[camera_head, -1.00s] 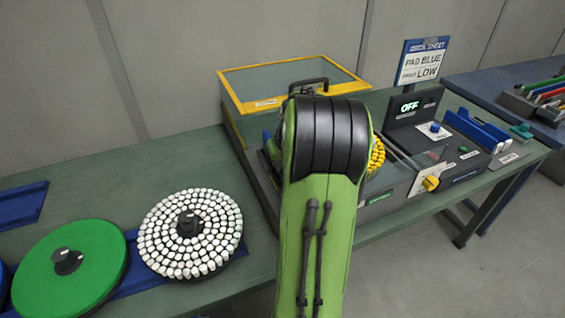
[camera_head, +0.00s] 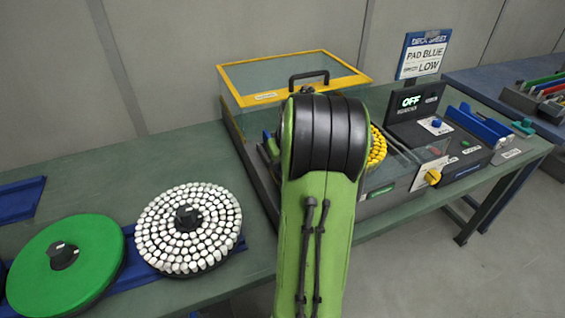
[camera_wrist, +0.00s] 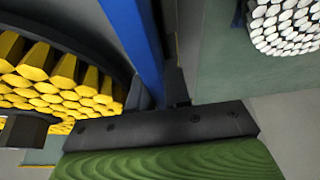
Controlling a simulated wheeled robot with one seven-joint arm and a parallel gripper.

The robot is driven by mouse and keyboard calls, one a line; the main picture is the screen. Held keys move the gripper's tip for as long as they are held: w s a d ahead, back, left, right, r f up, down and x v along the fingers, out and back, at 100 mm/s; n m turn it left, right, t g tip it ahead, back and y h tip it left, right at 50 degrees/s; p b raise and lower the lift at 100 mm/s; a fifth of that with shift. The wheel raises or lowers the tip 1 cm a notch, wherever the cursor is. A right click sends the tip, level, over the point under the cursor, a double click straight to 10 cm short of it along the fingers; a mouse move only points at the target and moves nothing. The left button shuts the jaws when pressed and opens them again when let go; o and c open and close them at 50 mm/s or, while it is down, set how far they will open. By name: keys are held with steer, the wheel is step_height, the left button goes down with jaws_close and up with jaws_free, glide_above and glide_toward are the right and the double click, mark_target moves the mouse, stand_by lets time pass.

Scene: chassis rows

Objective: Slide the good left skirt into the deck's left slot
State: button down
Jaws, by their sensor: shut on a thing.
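My gripper (camera_wrist: 160,88) shows in the wrist view with its dark fingers closed on a long, narrow blue skirt (camera_wrist: 138,35). The skirt runs from the fingers up to the top edge of the picture. Its far end is out of view, and I cannot tell whether it touches a slot. The deck (camera_head: 400,182) stands in the head view with a yellow pad (camera_head: 377,148) in it. The pad also shows close on the left of the skirt in the wrist view (camera_wrist: 60,85). My arm hides the gripper, the skirt and the left slot in the head view.
A clear cover with a yellow frame (camera_head: 345,82) stands behind my arm. A white-tufted disc (camera_head: 155,225) and a green disc (camera_head: 90,240) lie at the left. A display reading OFF (camera_head: 411,101), a yellow knob (camera_head: 433,177) and blue bars (camera_head: 480,124) are at the right.

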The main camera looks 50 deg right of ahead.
steer(key=shift+f, duration=0.1)
steer(key=c, duration=1)
jaws_free()
steer(key=shift+s, duration=0.1)
steer(key=p+v, duration=0.4)
steer(key=v, duration=1.1)
steer(key=shift+r, duration=0.4)
